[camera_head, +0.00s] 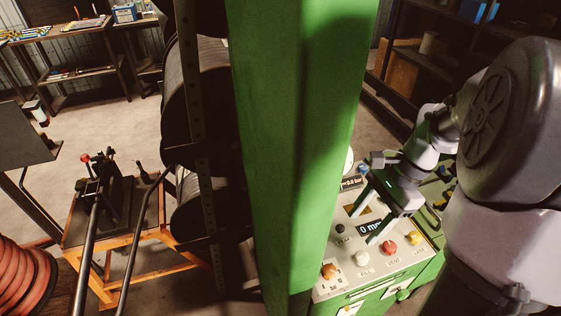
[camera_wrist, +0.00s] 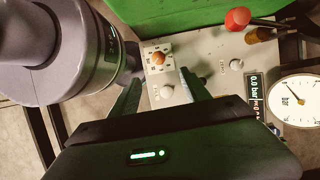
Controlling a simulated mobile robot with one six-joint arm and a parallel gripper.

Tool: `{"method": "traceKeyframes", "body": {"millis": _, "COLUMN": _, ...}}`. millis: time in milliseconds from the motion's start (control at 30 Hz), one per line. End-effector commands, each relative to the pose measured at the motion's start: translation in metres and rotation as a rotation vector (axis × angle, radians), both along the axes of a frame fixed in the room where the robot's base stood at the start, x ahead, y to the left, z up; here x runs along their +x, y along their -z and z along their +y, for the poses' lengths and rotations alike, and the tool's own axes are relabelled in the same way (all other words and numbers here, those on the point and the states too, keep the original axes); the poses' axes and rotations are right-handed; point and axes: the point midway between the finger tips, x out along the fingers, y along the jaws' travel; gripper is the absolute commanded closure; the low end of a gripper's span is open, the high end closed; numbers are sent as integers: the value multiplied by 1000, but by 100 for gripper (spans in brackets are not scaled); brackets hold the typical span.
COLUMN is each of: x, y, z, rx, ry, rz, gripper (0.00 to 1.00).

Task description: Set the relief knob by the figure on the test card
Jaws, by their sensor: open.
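The control panel (camera_head: 322,291) stands at lower right in the head view. It carries an orange knob (camera_head: 329,271) on a marked white plate, a pale button (camera_head: 362,258), a dark button (camera_head: 340,228), a red button (camera_head: 390,247) and a yellow one (camera_head: 414,238). Which is the relief knob I cannot tell from the labels. I cannot make out a test card. My gripper (camera_head: 360,228) is open and empty above the panel. In the wrist view the orange knob (camera_wrist: 158,58) shows just beyond and between my fingertips (camera_wrist: 160,76), with the pale button (camera_wrist: 167,91) nearer.
A display (camera_wrist: 258,90) reads 0.0 bar beside a round gauge (camera_wrist: 296,100). A red ball-like handle (camera_wrist: 237,19) rises at the panel's edge. The green column (camera_head: 295,150) hides the panel's left side. An orange-framed stand (camera_head: 115,240) is left.

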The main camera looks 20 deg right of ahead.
Motion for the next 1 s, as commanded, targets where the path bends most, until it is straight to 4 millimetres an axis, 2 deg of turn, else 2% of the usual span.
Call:
{"method": "traceKeyframes", "body": {"millis": 100, "x": -1, "y": 4, "z": -7, "rx": 18, "ry": 31, "rz": 20, "gripper": 45}}
{"method": "traceKeyframes", "body": {"millis": 167, "x": -1, "y": 7, "z": -5, "rx": 18, "ry": 29, "rz": 19, "gripper": 45}}
{"method": "traceKeyframes", "body": {"millis": 267, "x": -2, "y": 22, "z": 1, "rx": 19, "ry": 26, "rz": 21, "gripper": 45}}
{"method": "traceKeyframes", "body": {"millis": 600, "x": -4, "y": 117, "z": 39, "rx": 18, "ry": 23, "rz": 20, "gripper": 45}}
{"method": "traceKeyframes", "body": {"millis": 700, "x": -4, "y": 140, "z": 49, "rx": 17, "ry": 24, "rz": 20, "gripper": 45}}
{"method": "traceKeyframes", "body": {"millis": 833, "x": -4, "y": 159, "z": 57, "rx": 16, "ry": 23, "rz": 19, "gripper": 45}}
{"method": "traceKeyframes", "body": {"millis": 1000, "x": -4, "y": 166, "z": 61, "rx": 15, "ry": 25, "rz": 17, "gripper": 45}}
